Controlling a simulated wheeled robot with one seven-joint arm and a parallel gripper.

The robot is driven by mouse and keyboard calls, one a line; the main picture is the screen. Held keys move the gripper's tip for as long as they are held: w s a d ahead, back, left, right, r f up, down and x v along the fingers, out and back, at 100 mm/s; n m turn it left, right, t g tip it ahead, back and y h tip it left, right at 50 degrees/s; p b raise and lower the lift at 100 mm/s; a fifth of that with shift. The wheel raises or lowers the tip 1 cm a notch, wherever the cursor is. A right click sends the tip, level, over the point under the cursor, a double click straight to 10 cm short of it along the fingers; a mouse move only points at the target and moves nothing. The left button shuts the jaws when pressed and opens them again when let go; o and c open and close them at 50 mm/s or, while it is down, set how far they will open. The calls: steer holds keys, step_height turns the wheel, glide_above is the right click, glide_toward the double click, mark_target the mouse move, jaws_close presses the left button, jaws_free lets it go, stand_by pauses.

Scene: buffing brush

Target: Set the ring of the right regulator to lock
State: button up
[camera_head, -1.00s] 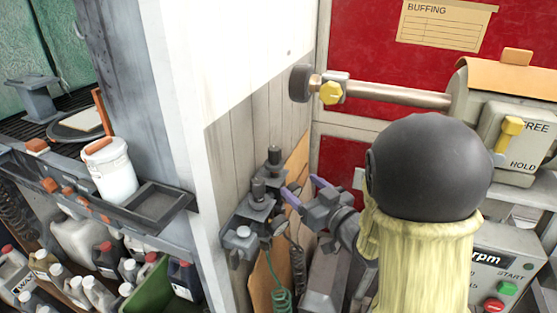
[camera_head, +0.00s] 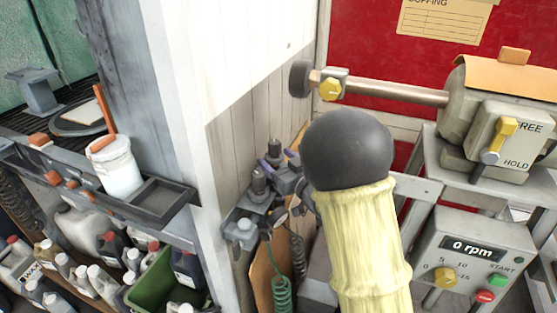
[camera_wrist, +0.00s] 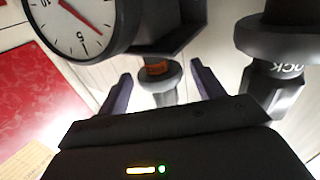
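The right regulator (camera_head: 274,150) is on the wall at the back of the corner, partly hidden by my arm. My gripper (camera_head: 277,158) is at it, open, with one purple finger on each side of its upper part. In the wrist view, my open gripper (camera_wrist: 162,95) has a grey collar (camera_wrist: 158,78) with a small orange patch between the fingers, apparently the right regulator's; contact cannot be told. A round gauge (camera_wrist: 80,25) is beside it. The left regulator (camera_head: 258,182) is nearer; a dark knob lettered "OCK" (camera_wrist: 280,80) at the wrist view's right appears to be its.
A buffing machine (camera_head: 490,110) with a shaft and a control box (camera_head: 470,262) reading 0 rpm stand at right. Coiled hoses (camera_head: 281,290) hang below the regulators. A shelf with a white bucket (camera_head: 117,168) and bottles is at left. The wall is close behind the regulators.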

steer(key=c, duration=1.2)
steer(key=shift+f+b, duration=0.95)
steer(key=o, duration=1.4)
steer(key=shift+f, duration=0.1)
